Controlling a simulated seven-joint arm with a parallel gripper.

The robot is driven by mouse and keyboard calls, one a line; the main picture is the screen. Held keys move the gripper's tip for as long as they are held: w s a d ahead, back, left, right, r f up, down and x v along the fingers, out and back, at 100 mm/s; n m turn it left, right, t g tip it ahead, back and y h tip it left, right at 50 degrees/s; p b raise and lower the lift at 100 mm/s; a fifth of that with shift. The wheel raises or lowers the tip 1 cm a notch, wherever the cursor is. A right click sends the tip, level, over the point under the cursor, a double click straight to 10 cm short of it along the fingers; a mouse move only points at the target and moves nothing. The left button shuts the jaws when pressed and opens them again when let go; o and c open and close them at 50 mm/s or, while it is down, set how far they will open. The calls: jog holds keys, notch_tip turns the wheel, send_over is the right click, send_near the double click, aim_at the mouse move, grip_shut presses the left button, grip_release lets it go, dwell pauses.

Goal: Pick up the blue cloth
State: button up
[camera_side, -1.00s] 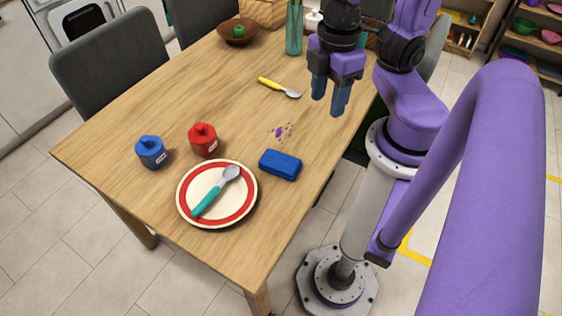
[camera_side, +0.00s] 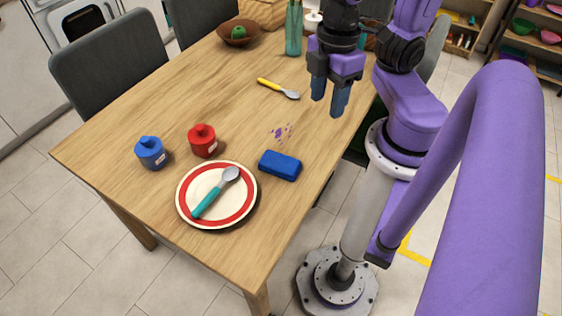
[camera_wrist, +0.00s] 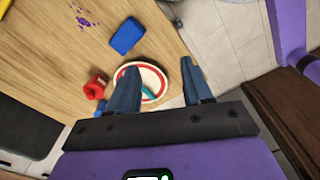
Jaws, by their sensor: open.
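The blue cloth (camera_side: 280,165) is a small folded block lying flat on the table near its right edge, just beyond the plate in the side view. In the wrist view the cloth (camera_wrist: 127,36) lies above the fingers, on the table. My gripper (camera_side: 330,98) hangs above the table, fingers pointing down, up and to the right of the cloth in the side view. The gripper (camera_wrist: 158,82) is open and empty, its two fingers apart, and does not touch the cloth.
A red-rimmed plate (camera_side: 246,205) holds a teal-handled spoon (camera_side: 208,200). A red pot (camera_side: 203,142) and a blue pot (camera_side: 151,154) stand to its left. Purple specks (camera_side: 279,132) lie beyond the cloth. A yellow-handled spoon (camera_side: 272,85), green vase (camera_side: 294,30) and brown bowl (camera_side: 237,36) sit farther back.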

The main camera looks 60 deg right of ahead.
jog(key=o, duration=0.9)
jog(key=m+g, duration=0.2)
jog(key=m, duration=1)
send_over(279, 161)
jog(key=w, duration=0.1)
jog(key=shift+h, duration=0.3)
jog(key=shift+f, duration=11.2)
jog(key=shift+f, duration=0.1)
